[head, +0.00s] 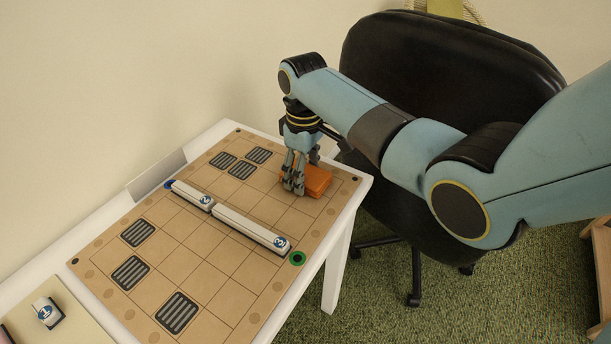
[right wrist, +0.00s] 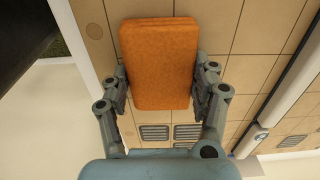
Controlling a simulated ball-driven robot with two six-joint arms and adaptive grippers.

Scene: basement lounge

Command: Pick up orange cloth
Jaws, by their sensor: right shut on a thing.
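The orange cloth (head: 317,181) is a folded, rounded block near the far right corner of the tan game board (head: 245,299). My right gripper (head: 296,184) reaches down onto it from above. In the right wrist view the cloth (right wrist: 158,64) lies between the two fingers of my right gripper (right wrist: 160,88), which are shut on its two sides. In the head view the fingers hide part of the cloth, and I cannot tell whether it is clear of the board. My left gripper is not in view.
The board lies on a white table (head: 337,262) against the wall. White numbered bars (head: 250,228) lie across the board, with dark grilles (head: 177,313) around them. A black office chair (head: 440,80) stands close behind my right arm. A numbered white piece (head: 46,312) lies at the lower left.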

